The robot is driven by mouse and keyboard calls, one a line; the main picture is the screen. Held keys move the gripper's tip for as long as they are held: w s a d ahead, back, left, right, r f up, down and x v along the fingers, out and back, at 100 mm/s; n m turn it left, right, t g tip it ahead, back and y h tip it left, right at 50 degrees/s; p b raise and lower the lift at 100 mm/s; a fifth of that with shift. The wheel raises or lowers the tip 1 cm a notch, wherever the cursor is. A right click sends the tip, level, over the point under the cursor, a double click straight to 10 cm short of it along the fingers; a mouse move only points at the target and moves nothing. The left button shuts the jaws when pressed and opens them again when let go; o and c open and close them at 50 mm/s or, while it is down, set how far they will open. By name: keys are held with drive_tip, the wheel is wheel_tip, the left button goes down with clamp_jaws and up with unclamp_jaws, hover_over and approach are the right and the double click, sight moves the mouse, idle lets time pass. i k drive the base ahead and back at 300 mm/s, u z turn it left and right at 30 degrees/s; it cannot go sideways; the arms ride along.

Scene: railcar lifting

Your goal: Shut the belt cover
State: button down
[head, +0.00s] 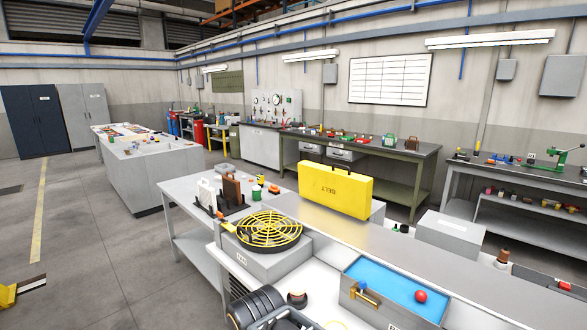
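The yellow belt cover (335,189), marked BELT, is a box-like panel. It stands upright at the back of the near steel bench, right of centre in the head view. Its lower edge meets the bench area, but I cannot make out a hinge or what lies behind it.
A round yellow fan guard (262,230) sits on a grey box left of the cover. A blue-topped tray (398,290) with a red ball (421,296) is at front right. Floor at left is mostly clear.

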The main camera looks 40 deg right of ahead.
sight(346, 192)
drive_tip(key=i, duration=2.1)
drive_tip(key=z, duration=2.35)
